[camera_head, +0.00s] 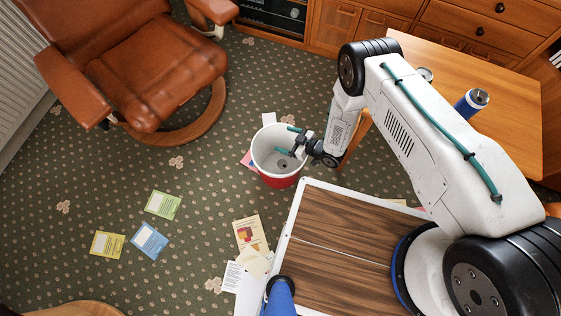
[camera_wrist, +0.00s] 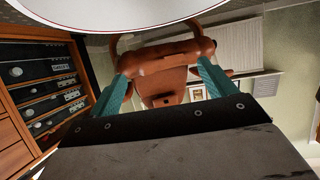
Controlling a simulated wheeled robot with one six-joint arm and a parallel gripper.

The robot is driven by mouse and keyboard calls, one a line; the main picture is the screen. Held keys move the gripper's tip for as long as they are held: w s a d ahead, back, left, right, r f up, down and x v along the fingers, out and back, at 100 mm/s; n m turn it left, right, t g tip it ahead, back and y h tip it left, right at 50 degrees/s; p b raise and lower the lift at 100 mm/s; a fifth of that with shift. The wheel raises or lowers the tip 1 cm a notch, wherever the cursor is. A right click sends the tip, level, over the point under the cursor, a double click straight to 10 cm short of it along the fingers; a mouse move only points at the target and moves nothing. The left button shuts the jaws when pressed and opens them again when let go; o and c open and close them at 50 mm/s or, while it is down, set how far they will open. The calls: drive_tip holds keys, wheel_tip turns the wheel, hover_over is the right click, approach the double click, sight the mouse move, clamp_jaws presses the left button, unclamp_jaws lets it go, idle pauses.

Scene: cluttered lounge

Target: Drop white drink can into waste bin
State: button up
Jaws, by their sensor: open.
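The waste bin (camera_head: 261,150), white inside with a red lower part, stands on the carpet in the head view, left of the table. My gripper (camera_head: 288,141) is over the bin's mouth, its teal fingers apart with nothing between them. The wrist view also shows my gripper (camera_wrist: 162,62) open and empty; a white curved surface with a thin dark rim, probably the bin (camera_wrist: 150,12), fills the top. A small round grey shape, likely the end of the white drink can (camera_head: 282,164), shows on the bin's floor; it is too small to be certain.
A wooden table (camera_head: 510,125) at the right holds a blue can (camera_head: 468,105) and a pale can (camera_head: 425,74) partly behind my arm. Papers (camera_head: 248,232) and cards (camera_head: 150,241) lie on the carpet. A brown leather armchair (camera_head: 150,80) stands upper left.

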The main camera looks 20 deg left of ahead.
drive_tip(key=shift+v, duration=2.3)
drive_tip(key=shift+a, duration=0.1)
